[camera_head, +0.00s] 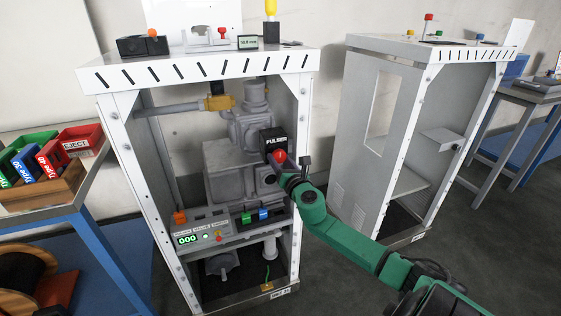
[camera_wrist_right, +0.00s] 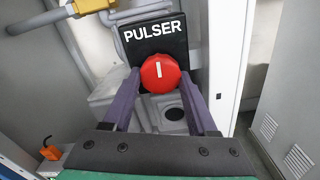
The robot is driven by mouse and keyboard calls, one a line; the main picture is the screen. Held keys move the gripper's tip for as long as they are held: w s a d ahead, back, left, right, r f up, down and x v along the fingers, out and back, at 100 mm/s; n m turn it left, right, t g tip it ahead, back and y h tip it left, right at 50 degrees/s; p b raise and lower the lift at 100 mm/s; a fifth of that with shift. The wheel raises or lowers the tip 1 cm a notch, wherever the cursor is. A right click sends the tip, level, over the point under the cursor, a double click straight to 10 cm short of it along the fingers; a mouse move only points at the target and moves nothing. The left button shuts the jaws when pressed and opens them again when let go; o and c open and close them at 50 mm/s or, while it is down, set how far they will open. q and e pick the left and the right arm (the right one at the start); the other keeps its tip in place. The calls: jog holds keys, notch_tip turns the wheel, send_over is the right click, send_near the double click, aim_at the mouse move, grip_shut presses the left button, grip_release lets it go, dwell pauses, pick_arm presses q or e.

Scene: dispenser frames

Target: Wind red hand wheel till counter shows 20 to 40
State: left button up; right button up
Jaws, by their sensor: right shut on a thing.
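The red hand wheel (camera_head: 279,156) sits on the front of the black pulser box (camera_head: 274,138) inside the left frame. In the right wrist view the red wheel (camera_wrist_right: 160,73) shows a white mark that stands nearly upright, below the word PULSER (camera_wrist_right: 155,35). My right gripper (camera_head: 285,165) is at the wheel, with one purple finger on each side, shut on it; the wrist view shows the right gripper (camera_wrist_right: 160,85) from behind. The green counter display (camera_head: 187,239) on the grey panel reads 000. My left gripper is not in view.
The left dispenser frame (camera_head: 195,67) has posts on both sides of the opening, and my right arm enters past its right post. A second frame (camera_head: 405,45) stands to the right. A side table holds a wooden tray (camera_head: 45,190) with coloured boxes.

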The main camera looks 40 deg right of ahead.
jog(key=m, duration=0.3)
jog(key=shift+a+m, duration=0.1)
jog(key=shift+m, duration=0.2)
jog(key=m, duration=0.4)
jog(key=shift+m, duration=0.3)
jog(key=m, duration=0.4)
jog(key=shift+r+m, duration=0.15)
jog(key=shift+m, duration=0.15)
jog(key=m+p, duration=0.1)
jog(key=m, duration=0.3)
jog(key=shift+m, duration=0.3)
jog(key=o, duration=1.4)
jog(key=shift+r, duration=0.1)
